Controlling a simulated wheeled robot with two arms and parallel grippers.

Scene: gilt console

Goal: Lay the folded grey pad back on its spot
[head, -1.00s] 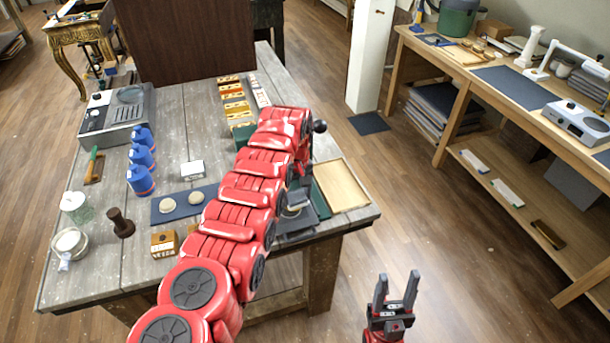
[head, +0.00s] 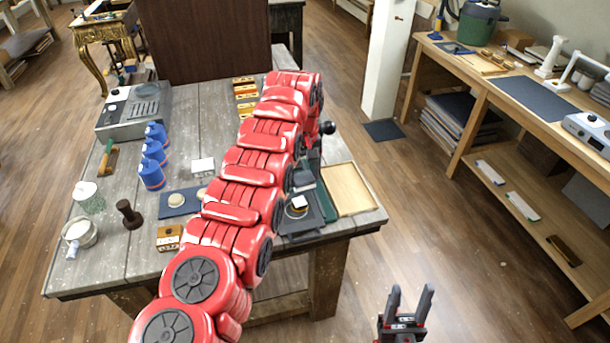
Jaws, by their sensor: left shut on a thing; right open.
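My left arm, red, reaches across the grey wooden table and covers much of its middle. My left gripper (head: 306,160) is mostly hidden behind the arm's far end, over the table's right part. It is shut on a folded grey pad (head: 304,180), of which only a small part shows beside the arm. Its fingertips cannot be made out. Below it on the table lie dark flat sheets (head: 308,222) with a small round pale-topped thing (head: 298,203). My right gripper (head: 407,305) is open and empty, off the table over the floor at the lower right.
A pale wooden tray (head: 348,188) lies at the table's right edge. A blue-grey mat (head: 180,202) with pale discs, several blue bottles (head: 152,174), a dark stamp (head: 129,214) and a jar (head: 88,197) stand on the left. A white post (head: 388,65) rises behind; a workbench (head: 470,88) stands right.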

